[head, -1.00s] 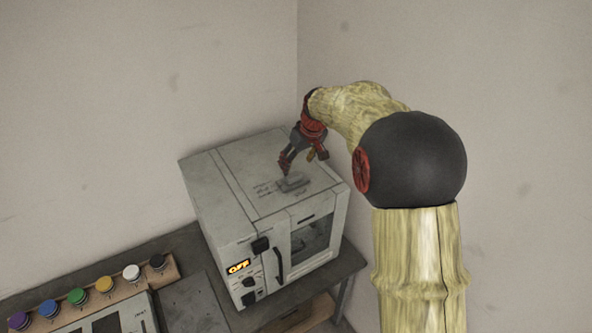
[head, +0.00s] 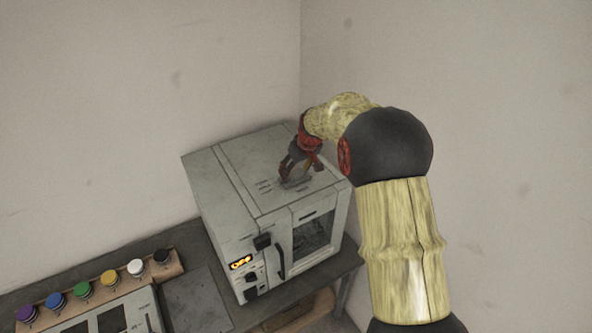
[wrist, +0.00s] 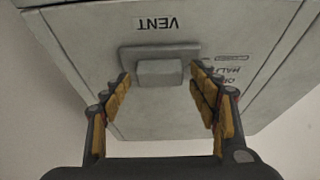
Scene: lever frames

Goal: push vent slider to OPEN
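The vent slider is a grey raised block (wrist: 158,73) on a flat grey plate on top of the white oven-like box (head: 225,175). In the wrist view, an upside-down VENT label (wrist: 157,23) lies beyond it, and HALF and a partly hidden word (wrist: 240,72) lie to its right. My gripper (wrist: 160,85) is open, with one finger on each side of the block. A gap shows on both sides; whether the tips touch the plate I cannot tell. In the head view my gripper (head: 296,174) is down at the box top and partly covers the slider plate (head: 298,184).
The box front has a dark handle (head: 278,258), a window, knobs and a lit OFF display (head: 241,263). Several coloured round knobs (head: 83,290) line a wooden strip at lower left. Walls stand close behind the box. The air above the box's left side is clear.

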